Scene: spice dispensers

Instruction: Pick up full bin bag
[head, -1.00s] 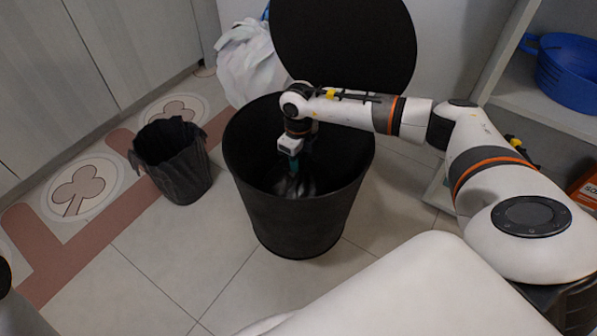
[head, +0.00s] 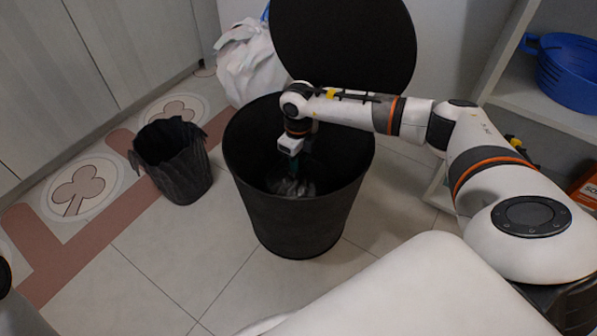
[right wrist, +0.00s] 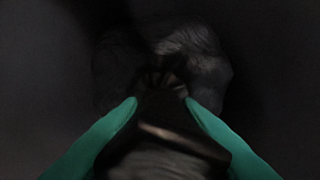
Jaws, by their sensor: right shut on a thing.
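The large black bin (head: 300,222) stands on the floor with its round lid (head: 345,45) open behind it. A grey crumpled bin bag (head: 292,188) shows inside, below my right gripper. My right gripper (head: 294,168) reaches down into the bin. In the right wrist view its green fingers (right wrist: 160,104) are shut on the gathered top of the bag, and the bag's wrinkled body (right wrist: 205,65) bulges beyond them. That view is very dark, so the bag's lower part is hidden. My left gripper is not in view.
A small dark bin with a ragged liner (head: 178,165) stands to the left. A white bag (head: 250,62) lies behind the large bin. A shelf with a blue basket (head: 568,70) is at the right. The floor at front left is clear.

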